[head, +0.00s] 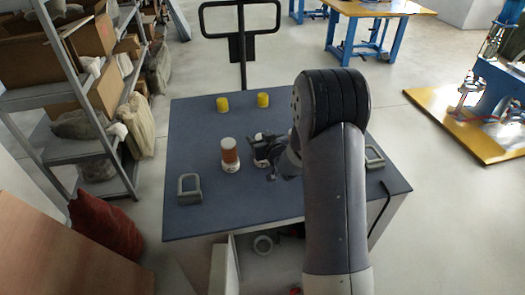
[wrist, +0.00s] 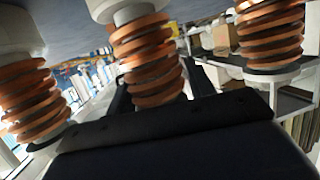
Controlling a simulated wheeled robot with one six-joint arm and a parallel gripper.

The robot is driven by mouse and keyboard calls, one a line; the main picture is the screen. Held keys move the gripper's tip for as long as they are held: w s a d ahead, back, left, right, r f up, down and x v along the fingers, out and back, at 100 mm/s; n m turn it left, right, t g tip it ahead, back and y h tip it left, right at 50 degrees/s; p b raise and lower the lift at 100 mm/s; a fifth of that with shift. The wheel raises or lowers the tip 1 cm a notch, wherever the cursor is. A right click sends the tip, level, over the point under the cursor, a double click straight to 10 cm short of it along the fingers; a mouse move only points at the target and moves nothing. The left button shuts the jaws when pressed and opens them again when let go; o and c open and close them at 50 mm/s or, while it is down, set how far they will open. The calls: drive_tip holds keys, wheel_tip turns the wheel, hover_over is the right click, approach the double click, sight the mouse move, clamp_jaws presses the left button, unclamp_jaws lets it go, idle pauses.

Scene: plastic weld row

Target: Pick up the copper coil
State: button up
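A copper coil (head: 230,155) with a white top and white base stands upright on the dark table, left of my gripper (head: 265,153). In the wrist view, three copper coils show with pale end pieces: one at the left (wrist: 30,95), one in the middle (wrist: 147,60) and one at the right (wrist: 270,38). The picture there looks upside down, with the table along the top. Dark parts of my gripper lie on both sides of the middle coil's end. Whether they touch it I cannot tell. My arm hides the table to the right of the gripper in the head view.
Two yellow cylinders (head: 222,104) (head: 263,100) stand at the back of the blue-grey table (head: 205,220). Grey handles sit near its left (head: 190,188) and right (head: 374,157) edges. A loaded shelf (head: 75,150) stands to the left. The front left tabletop is clear.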

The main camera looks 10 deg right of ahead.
drive_tip(key=c, duration=0.9)
drive_tip(key=shift+r, duration=0.15)
